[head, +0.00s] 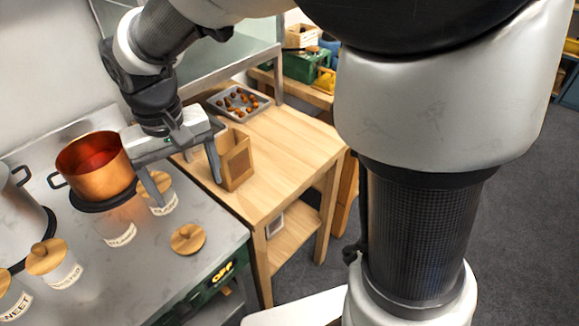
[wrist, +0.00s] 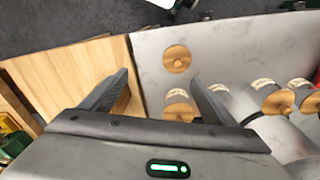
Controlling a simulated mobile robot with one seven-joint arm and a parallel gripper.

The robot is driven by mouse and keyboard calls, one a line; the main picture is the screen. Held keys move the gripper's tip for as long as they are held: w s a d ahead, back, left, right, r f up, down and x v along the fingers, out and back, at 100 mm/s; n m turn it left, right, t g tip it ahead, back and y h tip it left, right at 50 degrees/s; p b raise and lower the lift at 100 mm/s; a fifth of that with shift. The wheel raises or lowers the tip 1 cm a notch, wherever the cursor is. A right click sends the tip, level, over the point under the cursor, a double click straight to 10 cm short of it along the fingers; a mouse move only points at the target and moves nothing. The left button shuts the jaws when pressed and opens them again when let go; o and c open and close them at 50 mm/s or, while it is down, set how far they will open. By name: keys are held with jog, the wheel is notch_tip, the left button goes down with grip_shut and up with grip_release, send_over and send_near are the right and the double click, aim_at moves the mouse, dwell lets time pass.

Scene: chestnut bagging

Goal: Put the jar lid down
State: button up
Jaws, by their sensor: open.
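The loose jar lid (head: 188,238), a round wooden disc with a knob, lies on the grey metal counter (head: 165,265) near its right edge. It also shows on bare metal in the wrist view (wrist: 177,58). A labelled jar (head: 120,234) without a visible lid stands left of it. My gripper (head: 187,192) is open and empty, above the counter's right side and apart from the loose lid. Its two fingers are spread in the wrist view (wrist: 161,82). A lidded jar (head: 164,202) stands behind the left finger, partly hidden by it.
More lidded jars (head: 58,268) stand at the front left. A copper pot (head: 97,168) sits on a burner at the back. A wooden table (head: 275,150) adjoins on the right, with a brown paper bag (head: 236,160) close to my right finger and a chestnut tray (head: 238,103).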

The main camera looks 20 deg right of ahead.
jog(key=s+d+r+m+t, duration=0.1)
jog(key=s+d+r, duration=0.3)
jog(key=d, duration=0.5)
jog(key=s+d+r+m+t, duration=0.2)
jog(key=s+d+r+t, duration=0.1)
jog(key=s+d, duration=0.4)
jog(key=d+r, duration=0.1)
jog(key=d, duration=0.2)
jog(key=shift+s+d+r+t, duration=0.2)
jog(key=shift+s+r+t, duration=0.1)
jog(key=shift+t, duration=0.1)
